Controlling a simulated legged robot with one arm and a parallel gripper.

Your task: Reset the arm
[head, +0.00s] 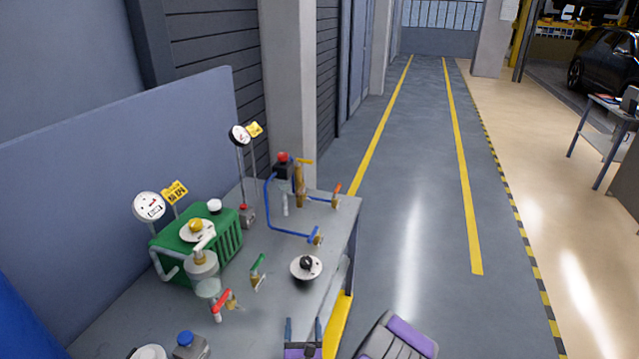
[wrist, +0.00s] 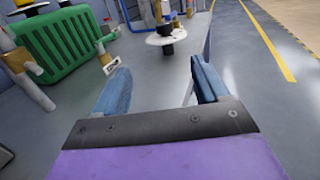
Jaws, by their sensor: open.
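My gripper (head: 303,330) shows at the bottom of the head view, near the front right edge of the grey workbench (head: 270,318). In the wrist view my gripper (wrist: 158,88) has two blue fingers spread wide apart with nothing between them. A white disc with a black knob (head: 306,267) lies on the bench beyond the fingers; it also shows in the wrist view (wrist: 166,36). My gripper is apart from it.
A green ribbed box (head: 228,243) with pipes stands on the bench at left. Two round gauges (head: 149,206) (head: 239,136) rise on stems. A blue hose (head: 268,205) and several valves stand nearby. The floor (head: 420,180) to the right is clear.

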